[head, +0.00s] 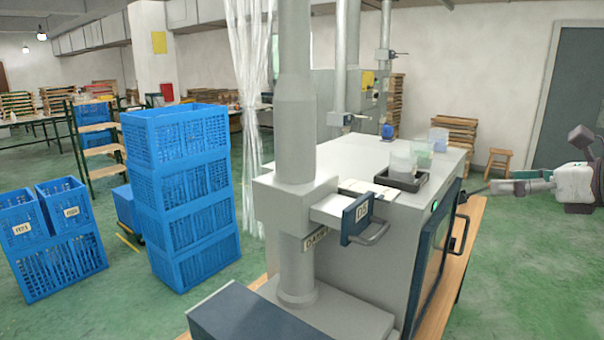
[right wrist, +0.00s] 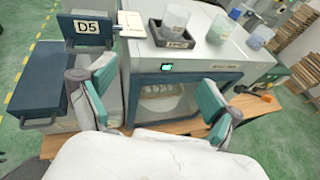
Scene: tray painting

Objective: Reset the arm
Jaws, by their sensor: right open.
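My right gripper (head: 495,187) reaches in from the right edge of the head view, at the height of the grey machine (head: 350,260) and to its right. In the right wrist view the same gripper (right wrist: 156,88) has its two teal-padded fingers spread wide apart with nothing between them. The machine's front window (right wrist: 165,97) and green-lit display (right wrist: 167,67) show beyond the fingers. The gripper appears apart from the machine. My left gripper is in neither view.
A handled D5 panel (head: 355,218) juts from the column. A wooden ledge (head: 468,226) runs along the machine's front. Blue crates (head: 180,200) stand at left.

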